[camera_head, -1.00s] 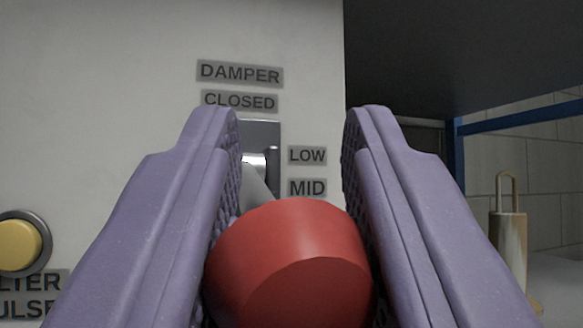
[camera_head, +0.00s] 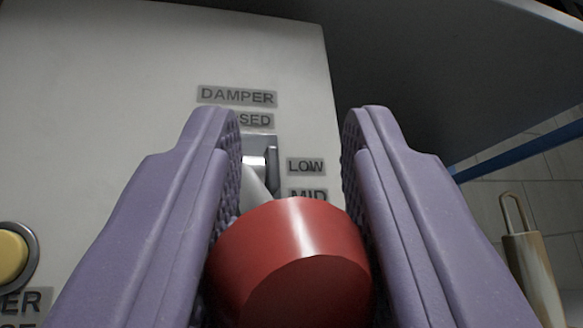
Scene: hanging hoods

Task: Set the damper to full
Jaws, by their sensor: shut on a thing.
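The damper lever has a red cylindrical knob (camera_head: 290,262) on a grey arm that comes out of a metal slot (camera_head: 260,160) in the pale panel. My gripper (camera_head: 290,225) is shut on the red knob, with one purple finger on each side of it. Above the slot is the DAMPER label (camera_head: 237,96). The CLOSED label (camera_head: 256,120) is partly hidden by the left finger. To the right of the slot are the LOW label (camera_head: 306,166) and, partly behind the knob, the MID label (camera_head: 308,195). The lower slot and any FULL label are hidden behind the knob and fingers.
A yellow round button (camera_head: 14,256) with a dark ring sits on the panel (camera_head: 120,90) at the left edge. A dark hood surface (camera_head: 430,90) hangs at the upper right. A pale object with a loop handle (camera_head: 533,270) stands at the lower right.

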